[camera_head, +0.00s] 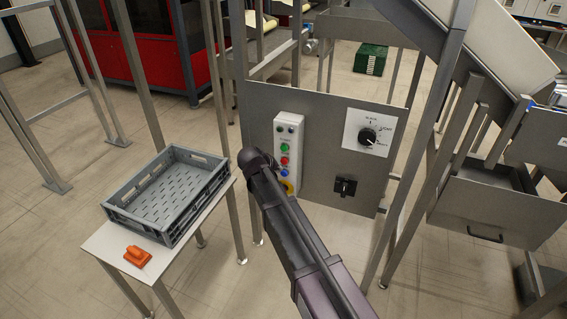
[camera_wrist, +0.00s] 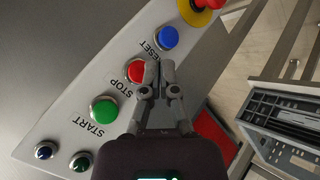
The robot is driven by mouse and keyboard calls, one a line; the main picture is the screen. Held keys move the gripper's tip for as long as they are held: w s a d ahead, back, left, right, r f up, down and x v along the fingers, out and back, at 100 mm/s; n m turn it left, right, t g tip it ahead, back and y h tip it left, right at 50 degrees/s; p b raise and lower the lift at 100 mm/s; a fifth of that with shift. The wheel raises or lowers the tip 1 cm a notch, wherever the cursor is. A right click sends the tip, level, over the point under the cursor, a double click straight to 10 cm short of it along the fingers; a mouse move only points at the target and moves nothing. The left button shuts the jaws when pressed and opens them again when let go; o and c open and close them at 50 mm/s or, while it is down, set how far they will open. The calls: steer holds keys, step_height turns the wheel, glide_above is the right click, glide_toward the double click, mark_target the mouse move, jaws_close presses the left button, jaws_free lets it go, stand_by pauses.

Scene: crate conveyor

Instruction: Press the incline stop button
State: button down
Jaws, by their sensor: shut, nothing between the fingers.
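The red stop button (camera_wrist: 136,71), labelled STOP, is on a pale control box (camera_wrist: 62,112) in the wrist view. The same red button (camera_head: 285,161) shows small in the head view, between a green and a blue button. My gripper (camera_wrist: 152,70) is shut and empty. Its fingertips overlap the right side of the red button in the wrist view; I cannot tell whether they touch it. In the head view my dark arm reaches up to the box's left side, and the fingers cannot be made out.
The blue RESET button (camera_wrist: 167,37) and green START button (camera_wrist: 103,109) flank the red one. A red emergency knob (camera_wrist: 212,2) on yellow is beyond RESET. A rotary dial (camera_head: 367,136) and black switch (camera_head: 345,186) are right of the box. A grey crate (camera_head: 122,215) stands left.

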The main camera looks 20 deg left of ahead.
steer(key=shift+s+a, duration=0.1)
steer(key=shift+s, duration=1.75)
steer(key=d+f+m+g, duration=0.2)
steer(key=d+m+g, duration=0.1)
steer(key=d, duration=1.3)
steer(key=s+d+f+m+g+y, duration=0.1)
steer(key=s+d+m+g, duration=0.1)
steer(key=s+d, duration=0.5)
steer(key=s+d+f+m+g+y, duration=0.1)
steer(key=s+d+m+g, duration=0.15)
steer(key=d, duration=0.95)
steer(key=s+d+f+m+g, duration=0.1)
steer(key=s+d+f+m, duration=0.1)
steer(key=s+d, duration=0.55)
step_height(320, 180, up, 16)
steer(key=w+d+p, duration=0.1)
steer(key=w+p, duration=0.1)
steer(key=p, duration=1.3)
steer(key=shift+d+f, duration=0.15)
steer(key=shift+f, duration=0.1)
steer(key=shift+w+n, duration=0.1)
steer(key=shift+n, duration=0.15)
